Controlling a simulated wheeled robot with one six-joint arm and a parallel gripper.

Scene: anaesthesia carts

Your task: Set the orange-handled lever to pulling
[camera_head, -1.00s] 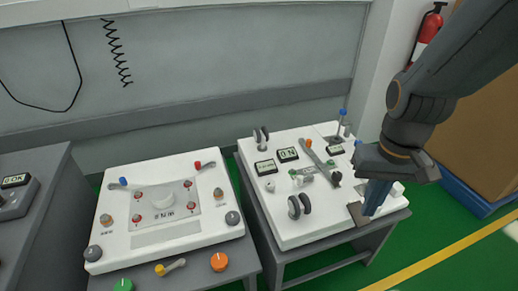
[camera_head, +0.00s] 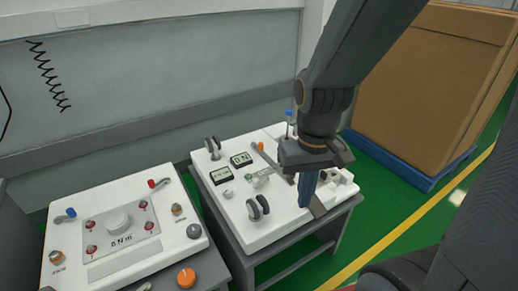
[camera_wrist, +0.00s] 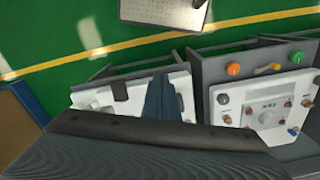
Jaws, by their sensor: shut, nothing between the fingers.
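The orange-handled lever (camera_head: 273,163) is a grey bar with an orange tip on the white panel (camera_head: 232,233) of the right cart. It lies slanted, its orange end towards the back left. My gripper (camera_head: 305,204) has blue fingers, shut and empty, pointing down over the front right part of this panel, to the right of and in front of the lever. It does not appear to touch the lever. My arm partly hides the panel's right side. In the wrist view the blue fingers (camera_wrist: 161,82) show over the panel, and the lever cannot be made out.
Two dark rounded handles (camera_head: 258,208) stand at the panel's front, and a blue-tipped stick (camera_head: 289,121) at its back. A second white panel (camera_head: 75,194) with knobs stands to the left. A large brown box (camera_head: 430,90) on a blue base stands right. Green floor is open in front.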

